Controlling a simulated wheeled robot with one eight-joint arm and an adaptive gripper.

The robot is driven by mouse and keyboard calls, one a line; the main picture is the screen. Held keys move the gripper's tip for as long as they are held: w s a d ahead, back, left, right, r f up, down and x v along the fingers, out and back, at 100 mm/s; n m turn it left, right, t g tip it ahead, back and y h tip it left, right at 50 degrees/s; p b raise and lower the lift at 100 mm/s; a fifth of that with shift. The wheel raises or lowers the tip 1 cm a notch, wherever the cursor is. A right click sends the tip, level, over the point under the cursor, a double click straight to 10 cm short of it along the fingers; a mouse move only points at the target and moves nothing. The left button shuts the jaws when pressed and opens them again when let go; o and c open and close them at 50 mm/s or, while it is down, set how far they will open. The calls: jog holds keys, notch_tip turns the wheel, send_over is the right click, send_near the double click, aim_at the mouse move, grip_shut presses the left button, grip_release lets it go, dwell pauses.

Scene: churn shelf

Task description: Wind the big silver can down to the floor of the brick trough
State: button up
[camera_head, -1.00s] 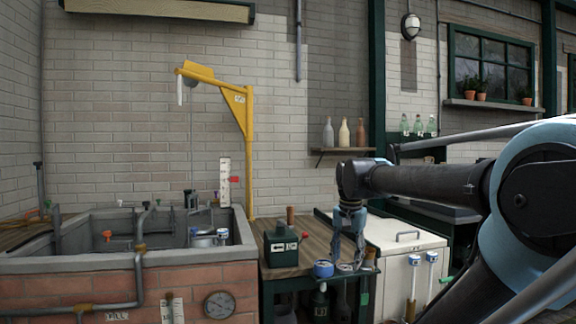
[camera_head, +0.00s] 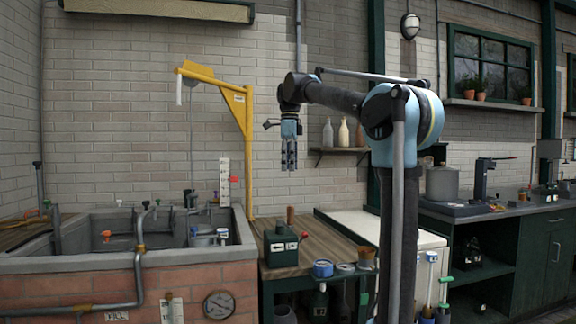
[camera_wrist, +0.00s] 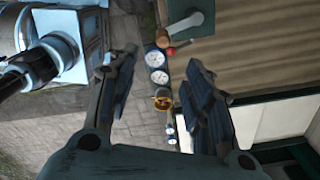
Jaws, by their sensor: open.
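The brick trough (camera_head: 130,264) stands at the left with a grey stone rim. Inside it, silver metal cans with blue and white tops (camera_head: 205,238) show partly; the rim hides their bases, and I cannot tell which is the big one or how high it hangs. A yellow crane (camera_head: 246,150) holds a thin rope that drops into the trough. A dark green box with an arrow label (camera_head: 282,247), a wooden handle and a red knob stands on the bench right of the trough. My gripper (camera_head: 289,160) is open and empty above this box, fingers down; the wrist view shows its parted fingers (camera_wrist: 160,70).
A white measuring post with a red marker (camera_head: 225,182) stands behind the trough. Bottles (camera_head: 343,133) sit on a wall shelf. A large grey pot (camera_head: 442,184) stands on the right counter.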

send_over(288, 225)
jog(key=f, duration=1.7)
jog(key=shift+w, duration=0.35)
grip_shut()
jog(key=w+d, duration=0.4)
jog(key=w, duration=0.1)
grip_release()
jog(key=shift+w+d, duration=0.1)
